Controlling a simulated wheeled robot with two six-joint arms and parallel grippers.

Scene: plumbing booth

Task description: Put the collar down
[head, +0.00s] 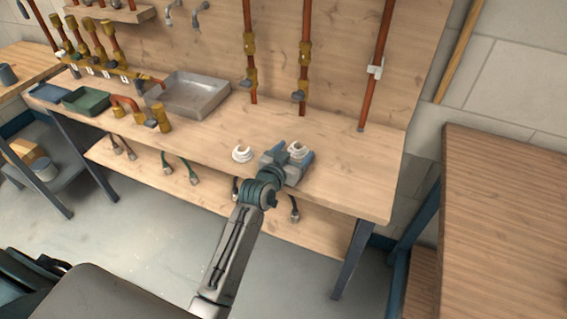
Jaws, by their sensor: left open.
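A white ring-shaped collar (297,148) is at the fingertips of my left gripper (290,157), on or just above the workbench top (345,178). The gripper's fingers are open on either side of the collar. Whether they touch it, and whether it rests fully on the wood, I cannot tell; the gripper hides its lower part. A second white collar (242,154) lies on the bench just left of the gripper. My right gripper is not in view.
Vertical copper pipes (304,50) with brass valves stand along the back board. A grey metal tray (190,95), a green bin (86,101) and brass fittings are at the left. Bare bench lies right of the gripper. A brown table (505,220) is at far right.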

